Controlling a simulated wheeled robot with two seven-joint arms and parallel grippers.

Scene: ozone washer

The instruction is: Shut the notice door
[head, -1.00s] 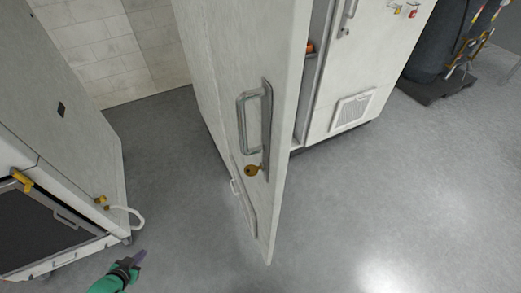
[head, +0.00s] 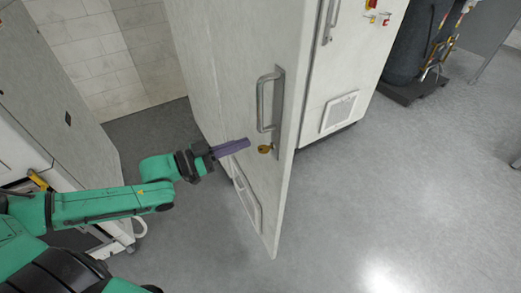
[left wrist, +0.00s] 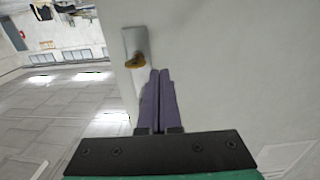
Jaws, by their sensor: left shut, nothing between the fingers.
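The tall white door (head: 225,65) stands swung out from its cabinet, its free edge toward me. It carries a metal bar handle (head: 264,100) and a brass-coloured key (head: 265,149) below it. My left gripper (head: 247,144) is shut and empty. Its purple fingers are at the door's face, just left of the key and below the handle. In the left wrist view the shut fingers (left wrist: 160,73) point at the pale door surface (left wrist: 230,65), with the key (left wrist: 135,61) beside their tips. I cannot tell whether they touch the door. My right gripper is not in view.
A white cabinet front (head: 355,55) with a vent grille (head: 339,112) stands behind the door. A dark tank (head: 412,50) stands at the back right. A pale machine (head: 60,110) stands at the left. The grey floor (head: 400,190) at the right is clear.

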